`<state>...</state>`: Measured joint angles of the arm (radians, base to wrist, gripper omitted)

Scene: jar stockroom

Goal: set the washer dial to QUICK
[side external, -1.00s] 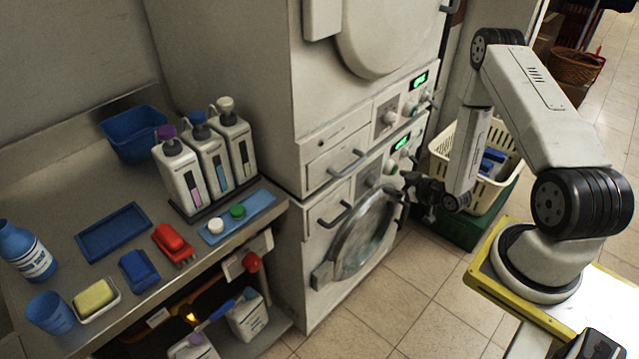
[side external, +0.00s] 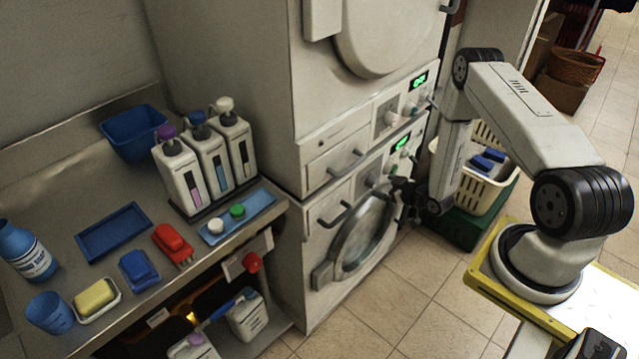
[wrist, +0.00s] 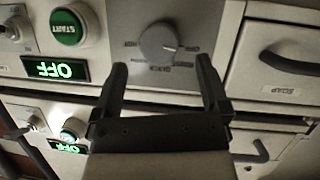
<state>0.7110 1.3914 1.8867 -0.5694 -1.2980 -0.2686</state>
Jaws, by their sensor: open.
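The washer dial (wrist: 158,42) is a round grey knob on the lower machine's panel, upside down in the wrist view. Small labels ring its lower side there; the QUICK label (wrist: 160,68) sits directly below the knob in that picture. A pale mark on the knob seems to face right, but its exact setting is hard to read. My gripper (wrist: 160,72) is open and empty, its two black fingers pointing at the panel on either side of the label, the knob just beyond the tips. In the side view my gripper (side external: 400,190) is close to the lower panel and partly hides it.
A green START button (wrist: 67,27) and a lit OFF display (wrist: 55,69) are left of the dial in the wrist view. The soap drawer (wrist: 283,60) with its dark handle is on the right. The round washer door (side external: 362,240) lies below the panel.

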